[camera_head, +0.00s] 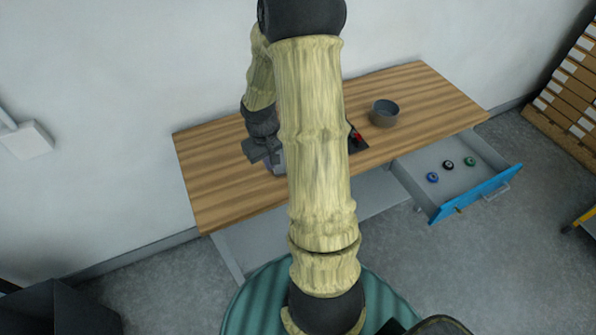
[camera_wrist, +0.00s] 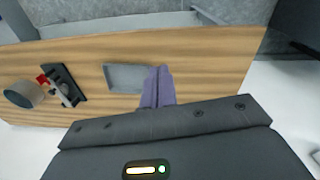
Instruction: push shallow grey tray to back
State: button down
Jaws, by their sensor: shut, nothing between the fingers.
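The shallow grey tray (camera_wrist: 125,77) lies flat on the wooden desktop in the wrist view, near the middle of the board. In the head view my arm hides most or all of it. My gripper (camera_wrist: 159,70) is shut and empty, its two purple-grey fingers together over the tray's right end in the wrist view. I cannot tell whether the fingertips touch the tray. In the head view my gripper (camera_head: 270,160) is low over the left half of the desk, partly behind my arm.
A round grey bowl (camera_head: 384,113) and a black device with a red part (camera_head: 357,140) stand on the desk (camera_head: 215,175). An open blue-fronted drawer (camera_head: 475,193) at the right holds small rolls (camera_head: 448,165). The desk's left end is clear; a wall runs behind.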

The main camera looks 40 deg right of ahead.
jog(key=s+a+r+t, duration=0.1)
jog(key=s+a+r, duration=0.3)
jog(key=a, duration=0.3)
jog(key=s+a+r+n+t+b, duration=0.1)
jog(key=s+a+r, duration=0.3)
jog(key=a, duration=0.4)
jog(key=shift+s+a+r+y, duration=0.2)
jog(key=shift+s+y, duration=0.2)
jog(key=shift+s, duration=0.1)
